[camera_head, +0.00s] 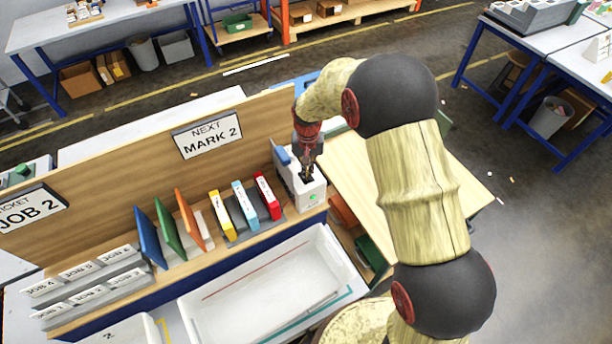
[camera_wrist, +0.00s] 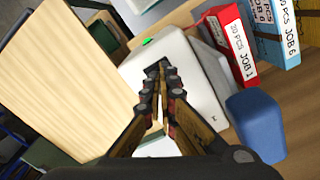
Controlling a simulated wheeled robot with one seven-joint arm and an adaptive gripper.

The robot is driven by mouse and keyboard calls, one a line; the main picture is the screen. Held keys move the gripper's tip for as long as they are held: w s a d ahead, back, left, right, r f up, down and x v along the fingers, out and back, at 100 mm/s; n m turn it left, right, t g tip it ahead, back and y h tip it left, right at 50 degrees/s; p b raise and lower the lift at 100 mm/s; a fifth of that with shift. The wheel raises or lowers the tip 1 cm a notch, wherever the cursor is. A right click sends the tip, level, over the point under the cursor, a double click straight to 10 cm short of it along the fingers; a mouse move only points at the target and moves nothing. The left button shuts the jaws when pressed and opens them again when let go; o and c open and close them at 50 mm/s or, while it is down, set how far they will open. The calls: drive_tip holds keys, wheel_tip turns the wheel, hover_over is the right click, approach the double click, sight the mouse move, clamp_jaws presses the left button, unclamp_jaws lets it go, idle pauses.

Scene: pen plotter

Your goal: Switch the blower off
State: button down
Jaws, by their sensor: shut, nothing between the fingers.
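A white box-shaped unit with a green light, which looks like the blower (camera_head: 313,189), stands at the right end of the wooden bench. Its green light (camera_wrist: 147,42) also shows in the wrist view, on the far edge of the white top (camera_wrist: 185,55). My gripper (camera_head: 307,177) points down at the top of this unit, with its fingers together and empty. In the wrist view the fingertips (camera_wrist: 162,70) are over the white top, near a dark spot. I cannot tell whether they touch it. They hide any switch there.
A blue block (camera_wrist: 257,125) is beside the white unit. Red (camera_head: 267,196), light blue (camera_head: 244,205) and yellow (camera_head: 221,213) binders stand to its left. A white tray (camera_head: 215,325) lies in front. A wooden panel (camera_head: 345,165) is to the right.

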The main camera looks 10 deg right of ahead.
drive_tip(key=shift+f+b, duration=0.45)
drive_tip(key=shift+f, duration=0.3)
drive_tip(key=shift+r, duration=0.15)
drive_tip(key=shift+r+p, duration=1.7)
drive_tip(key=shift+r, duration=1.75)
drive_tip(key=s+d+r+n+b, duration=0.1)
drive_tip(key=s+d+r+b, duration=0.15)
drive_tip(key=s+b, duration=0.45)
drive_tip(key=s+d+r+n+b, duration=0.2)
drive_tip(key=s+d, duration=0.2)
drive_tip(key=s, duration=0.7)
drive_tip(key=s+d+f+t+b, duration=0.2)
drive_tip(key=s+b, duration=0.4)
drive_tip(key=b, duration=0.3)
drive_tip(key=s+d+f+m+t+b, duration=0.1)
drive_tip(key=s+d+t+b, duration=0.2)
drive_tip(key=s+b, duration=0.3)
drive_tip(key=b, duration=0.3)
drive_tip(key=shift+d+f+m+t, duration=0.3)
drive_tip(key=shift+f, duration=0.05)
